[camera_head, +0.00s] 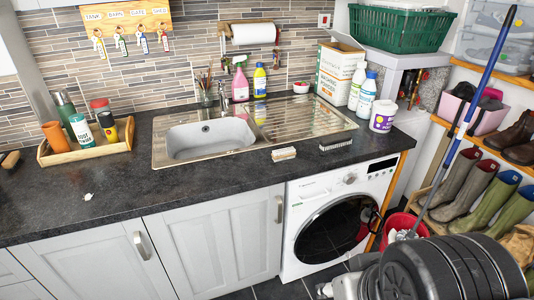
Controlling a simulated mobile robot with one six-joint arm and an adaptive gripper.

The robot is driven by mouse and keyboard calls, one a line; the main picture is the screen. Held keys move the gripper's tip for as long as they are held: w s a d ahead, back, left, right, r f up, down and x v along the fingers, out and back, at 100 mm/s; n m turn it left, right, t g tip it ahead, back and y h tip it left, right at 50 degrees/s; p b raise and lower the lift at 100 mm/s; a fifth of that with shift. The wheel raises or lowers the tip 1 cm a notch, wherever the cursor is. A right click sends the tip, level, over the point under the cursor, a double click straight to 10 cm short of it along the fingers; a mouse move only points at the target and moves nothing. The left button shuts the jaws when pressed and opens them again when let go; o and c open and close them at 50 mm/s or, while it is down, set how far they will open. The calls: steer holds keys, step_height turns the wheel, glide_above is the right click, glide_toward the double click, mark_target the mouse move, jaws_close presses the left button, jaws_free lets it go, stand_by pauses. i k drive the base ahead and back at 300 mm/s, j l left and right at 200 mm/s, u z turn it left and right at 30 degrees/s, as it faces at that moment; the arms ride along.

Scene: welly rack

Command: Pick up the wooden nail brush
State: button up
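A small block-shaped brush (284,154) with a pale top and whitish bristles lies on the dark worktop, at its front edge just below the sink unit. It looks like the wooden nail brush, but it is small in the picture and the wood is hard to make out. A second low, darker brush-like block (334,144) lies to its right, apart from it, along the same edge. I cannot make out my gripper's fingers in this view, and nothing touches either block.
The sink (205,138) lies behind the brush, with bottles and a white tub (383,116) to the right. A wooden tray (90,146) with cups stands at left. The washing machine (335,215) is below. Wellies (490,205) and a blue pole (465,115) crowd the right.

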mark_target(285, 154)
steer(key=i+j+z, duration=0.15)
steer(key=i+z, duration=0.2)
steer(key=i+j+z, duration=0.2)
steer(key=z, duration=0.2)
steer(key=i+j+z, duration=0.2)
steer(key=z, duration=0.15)
steer(key=i+j, duration=0.25)
steer(key=j, duration=0.15)
steer(key=i+j, duration=0.2)
steer(key=j, duration=0.2)
steer(key=i+j+z, duration=0.1)
steer(key=i+j, duration=0.15)
steer(key=j, duration=0.1)
